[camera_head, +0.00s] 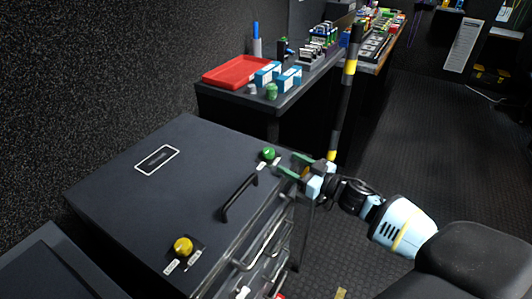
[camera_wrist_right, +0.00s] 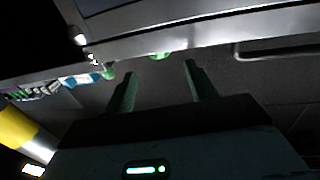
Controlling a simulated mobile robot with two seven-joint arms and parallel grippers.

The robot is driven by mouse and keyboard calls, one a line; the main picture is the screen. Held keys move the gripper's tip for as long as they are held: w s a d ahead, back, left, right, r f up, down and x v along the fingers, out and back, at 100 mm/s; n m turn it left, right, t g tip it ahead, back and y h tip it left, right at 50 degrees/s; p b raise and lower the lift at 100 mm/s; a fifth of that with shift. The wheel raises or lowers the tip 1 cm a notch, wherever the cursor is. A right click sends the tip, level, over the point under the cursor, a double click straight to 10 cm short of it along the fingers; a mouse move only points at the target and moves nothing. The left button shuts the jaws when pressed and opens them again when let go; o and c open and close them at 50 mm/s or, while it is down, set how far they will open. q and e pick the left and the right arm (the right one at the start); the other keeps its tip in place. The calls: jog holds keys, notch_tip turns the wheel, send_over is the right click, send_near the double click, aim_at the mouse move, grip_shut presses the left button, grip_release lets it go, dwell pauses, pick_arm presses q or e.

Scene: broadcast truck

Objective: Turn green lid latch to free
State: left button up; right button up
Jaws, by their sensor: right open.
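The green lid latch (camera_head: 268,153) is a round knob near the far right corner of the dark case lid (camera_head: 140,205), with small white labels beside it. My right gripper (camera_head: 286,162) is just to the right of it, at the lid's right edge. Its two green fingers are apart and empty, pointing toward the knob. In the right wrist view the fingers (camera_wrist_right: 161,70) are spread, and a bit of the green latch (camera_wrist_right: 161,56) shows beyond and between them, partly hidden by the case edge. My left gripper is not in view.
A yellow latch (camera_head: 182,246) and a black handle (camera_head: 239,197) stand on the same lid. A black-and-yellow pole (camera_head: 345,90) rises close behind my right gripper. A side table holds a red tray (camera_head: 236,71), blue-white boxes (camera_head: 268,73) and a green item (camera_head: 271,91).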

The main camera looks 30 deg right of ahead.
aim_at(273, 154)
jog(key=shift+w+a+r, duration=0.15)
jog(key=shift+w+a, duration=0.05)
jog(key=shift+w, duration=0.3)
jog(key=shift+x, duration=3.3)
jog(key=shift+c, duration=0.4)
